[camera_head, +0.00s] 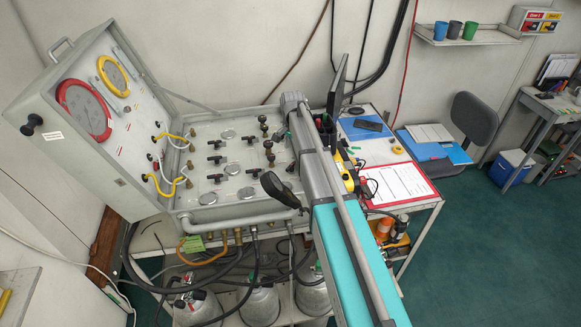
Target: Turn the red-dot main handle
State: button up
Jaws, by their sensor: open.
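The air panel is an open grey case with its control face (200,133) lying flat. Several black T-shaped handles (214,178) stand on this face, with round gauges between them. A column of dark round knobs (264,126) is near its right side. I cannot make out a red dot on any handle, so I cannot tell which is the main one. My grey arm crosses the right edge of the panel and hides part of it. I cannot make out my gripper. A black tapered object (279,189) shows beside my arm over the panel's front right; I cannot tell what it is.
Yellow hoses (166,186) loop at the panel's left. Grey cylinders (259,305) stand below. A clipboard (397,184) lies on the table to the right. A chair (473,118) stands farther right.

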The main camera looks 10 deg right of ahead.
aim_at(292, 164)
jog(key=shift+f+b, duration=3.65)
jog(key=shift+f, duration=0.3)
